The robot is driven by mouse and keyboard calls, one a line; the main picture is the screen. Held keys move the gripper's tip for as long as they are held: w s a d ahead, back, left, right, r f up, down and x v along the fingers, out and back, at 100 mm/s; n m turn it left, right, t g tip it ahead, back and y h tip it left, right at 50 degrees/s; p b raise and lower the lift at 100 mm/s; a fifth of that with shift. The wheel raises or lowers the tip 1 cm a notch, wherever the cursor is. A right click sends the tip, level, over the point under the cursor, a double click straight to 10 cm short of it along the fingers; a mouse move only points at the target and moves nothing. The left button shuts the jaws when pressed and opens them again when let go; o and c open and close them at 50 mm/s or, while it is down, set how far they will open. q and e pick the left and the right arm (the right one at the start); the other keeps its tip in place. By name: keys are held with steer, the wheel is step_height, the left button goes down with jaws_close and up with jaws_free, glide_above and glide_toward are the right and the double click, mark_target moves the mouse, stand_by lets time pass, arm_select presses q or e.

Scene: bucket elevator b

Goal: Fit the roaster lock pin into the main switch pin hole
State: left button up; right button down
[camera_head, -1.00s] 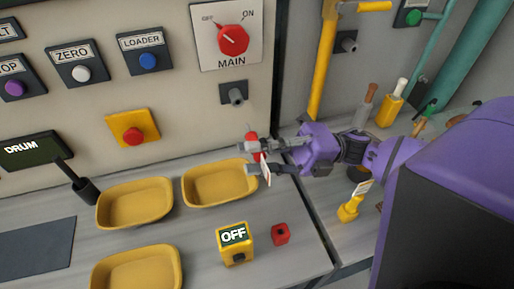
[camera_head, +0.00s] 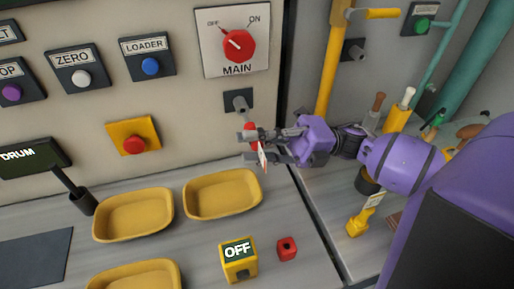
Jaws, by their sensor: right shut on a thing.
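The roaster lock pin (camera_head: 251,131) shows as a small red piece with a white tag hanging below it, held between the fingers of my right gripper (camera_head: 248,148). The fingers cover much of the pin, and its tip is hard to make out. The main switch (camera_head: 238,44) is a red knob on a white plate, its pointer toward OFF. Below it, a dark plate with a grey round socket (camera_head: 240,102), apparently the pin hole, sticks out from the panel. The gripper is just below and slightly right of this socket; whether pin and socket touch cannot be told. My left gripper is not in view.
Yellow trays (camera_head: 223,194) lie on the counter below. A yellow OFF box (camera_head: 239,260) and a small red block (camera_head: 287,249) stand in front. A yellow pipe (camera_head: 328,75) and several handled tools (camera_head: 400,110) are at the right.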

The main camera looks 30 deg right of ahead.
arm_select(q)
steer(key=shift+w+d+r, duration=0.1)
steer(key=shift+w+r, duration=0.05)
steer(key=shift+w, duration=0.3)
arm_select(e)
steer(key=shift+w, duration=0.2)
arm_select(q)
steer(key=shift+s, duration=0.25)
arm_select(e)
steer(key=shift+r, duration=0.1)
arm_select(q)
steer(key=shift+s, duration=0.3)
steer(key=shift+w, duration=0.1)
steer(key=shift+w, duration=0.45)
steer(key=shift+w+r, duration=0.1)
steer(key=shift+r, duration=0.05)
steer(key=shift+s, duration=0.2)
